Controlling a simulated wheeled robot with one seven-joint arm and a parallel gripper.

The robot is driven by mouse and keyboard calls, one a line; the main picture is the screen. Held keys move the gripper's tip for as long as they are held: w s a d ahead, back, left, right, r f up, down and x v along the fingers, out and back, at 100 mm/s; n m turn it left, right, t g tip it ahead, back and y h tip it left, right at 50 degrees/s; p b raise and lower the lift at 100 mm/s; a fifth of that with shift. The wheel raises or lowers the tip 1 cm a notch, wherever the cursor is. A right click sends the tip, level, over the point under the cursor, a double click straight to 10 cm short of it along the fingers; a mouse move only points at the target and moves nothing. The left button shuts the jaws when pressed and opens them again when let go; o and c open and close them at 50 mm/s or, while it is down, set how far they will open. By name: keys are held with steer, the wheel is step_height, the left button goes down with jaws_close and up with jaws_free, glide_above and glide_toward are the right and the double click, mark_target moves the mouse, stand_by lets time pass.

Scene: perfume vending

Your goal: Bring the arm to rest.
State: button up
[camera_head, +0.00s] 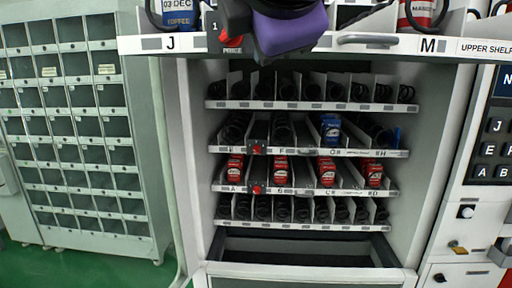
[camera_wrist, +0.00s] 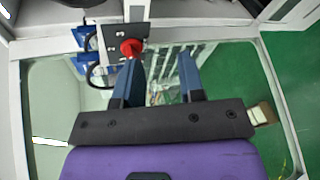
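My gripper (camera_wrist: 160,68) has a purple body and two dark blue fingers, which stand apart with nothing held between them in the wrist view. A red knob (camera_wrist: 131,47) on a dark plate shows by the tip of the left finger; I cannot tell whether they touch. In the head view, the purple part of my gripper is at the top centre, in front of the upper shelf (camera_head: 395,44). The fingertips cannot be made out there. A red knob (camera_head: 232,42) on a dark block is just left of the purple part.
The open vending machine has lower shelves with black coils, several red cans (camera_head: 326,172) and a blue can (camera_head: 330,130). An empty dark bin (camera_head: 300,250) is below. A grey locker cabinet (camera_head: 75,130) stands left, and a keypad panel (camera_head: 490,140) is at right.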

steer(key=w+d+f+m+g+h, duration=0.1)
steer(key=d+f+m+g+h, duration=0.1)
steer(key=d+f+m, duration=0.5)
steer(key=w+d+f+m+g+h, duration=0.2)
steer(key=d+f+m, duration=0.1)
steer(key=d, duration=0.7)
steer(key=s+d+f+m+g+y, duration=0.1)
steer(key=s+d+f+m+g, duration=0.1)
steer(key=s+d+f+m, duration=0.2)
steer(key=s+d+f+m+g+y, duration=0.1)
steer(key=s+d+f+m+g, duration=0.2)
steer(key=d+f+m, duration=0.4)
steer(key=shift+s+d+f+m+y, duration=0.25)
steer(key=shift+s+d+m, duration=0.25)
steer(key=shift+d+m, duration=0.3)
steer(key=shift+a, duration=0.1)
